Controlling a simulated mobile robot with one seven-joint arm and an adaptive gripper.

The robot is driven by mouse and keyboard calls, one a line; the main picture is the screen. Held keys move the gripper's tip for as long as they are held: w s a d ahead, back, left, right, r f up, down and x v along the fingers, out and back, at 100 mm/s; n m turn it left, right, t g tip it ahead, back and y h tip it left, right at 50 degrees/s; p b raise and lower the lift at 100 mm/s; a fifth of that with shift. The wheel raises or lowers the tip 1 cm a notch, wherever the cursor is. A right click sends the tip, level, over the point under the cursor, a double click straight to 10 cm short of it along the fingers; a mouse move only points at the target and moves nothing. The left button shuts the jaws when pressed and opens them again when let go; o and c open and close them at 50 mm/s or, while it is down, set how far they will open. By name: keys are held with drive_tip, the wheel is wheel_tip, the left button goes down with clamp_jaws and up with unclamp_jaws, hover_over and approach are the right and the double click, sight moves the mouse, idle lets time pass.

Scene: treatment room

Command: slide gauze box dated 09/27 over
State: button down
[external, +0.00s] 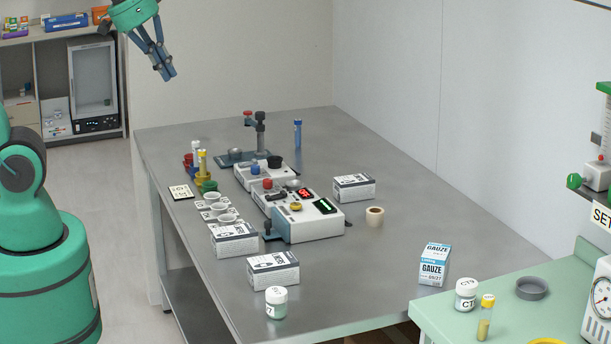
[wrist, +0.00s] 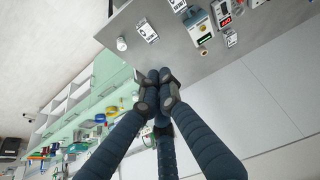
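An upright white and blue gauze box (external: 434,264) stands near the right edge of the grey table in the external view; its small date looks like 09/27. Three other white printed boxes lie flat: one behind the roll of tape (external: 353,187), one at the left edge (external: 235,239), and one at the front (external: 273,271). My gripper (external: 168,75) is high above and left of the table, far from every box. In the wrist view its fingers (wrist: 161,84) meet at the tips with nothing between them. Box dates are unreadable there.
The grey table (external: 390,285) holds a device with red and green displays (external: 307,217), small cups, tubes and a white jar (external: 276,302). A green counter (external: 510,310) with jars adjoins at the right. The table is clear between the tape roll (external: 375,216) and the upright box.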

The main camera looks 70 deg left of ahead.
drive_tip(key=w+d+r+n+g+p, duration=0.1)
drive_tip(key=w+d+n, duration=0.25)
drive_tip(key=w, duration=1.15)
drive_tip(key=w+d+n+g+p, duration=0.1)
drive_tip(key=w+d+n+p, duration=0.3)
drive_tip(key=w, duration=1)
drive_tip(key=w+d+f+n+g, duration=0.1)
drive_tip(key=w+d+f+n, duration=0.2)
drive_tip(key=w+d+f, duration=0.55)
drive_tip(key=w+d+f+n+g, duration=0.1)
drive_tip(key=w+d+f+n, duration=0.1)
drive_tip(key=w+d+f, duration=0.7)
drive_tip(key=w+d+f+n, duration=0.1)
drive_tip(key=w+f, duration=0.2)
drive_tip(key=f, duration=0.4)
drive_tip(key=w+d+f+n+p, duration=0.1)
drive_tip(key=w+d+f, duration=0.1)
drive_tip(key=f, duration=0.5)
drive_tip(key=w+d+f+n+g, duration=0.1)
drive_tip(key=w+d+f+n, duration=0.1)
drive_tip(key=w+f, duration=0.2)
wheel_tip(320, 180, down, 4)
drive_tip(key=shift+w+r, duration=0.25)
drive_tip(key=shift+w, duration=0.15)
drive_tip(key=shift+d+f, duration=0.1)
